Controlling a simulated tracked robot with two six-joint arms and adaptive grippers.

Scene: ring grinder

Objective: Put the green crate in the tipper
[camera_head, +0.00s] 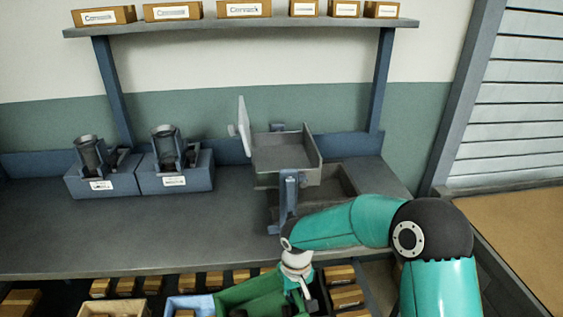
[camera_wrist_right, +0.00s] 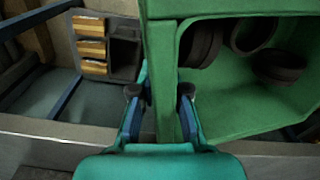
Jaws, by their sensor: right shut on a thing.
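The green crate (camera_head: 236,297) is at the bottom of the head view, below the front edge of the workbench. In the right wrist view the crate (camera_wrist_right: 262,112) holds several dark rings (camera_wrist_right: 250,35). My right gripper (camera_wrist_right: 160,95) is shut on the crate's wall, one finger on each side. In the head view the gripper (camera_head: 300,290) is at the crate's right side, partly cut off by the frame. The tipper (camera_head: 290,155), a grey tray on a blue post with a pale plate at its left, stands on the bench. My left gripper is not in view.
Two blue machines (camera_head: 175,175) with dark cylinders stand on the workbench (camera_head: 120,235). A shelf (camera_head: 240,27) with brown boxes is above. Below the bench edge are a light blue crate (camera_head: 190,303) and several brown boxes (camera_head: 345,297). The bench's front left is clear.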

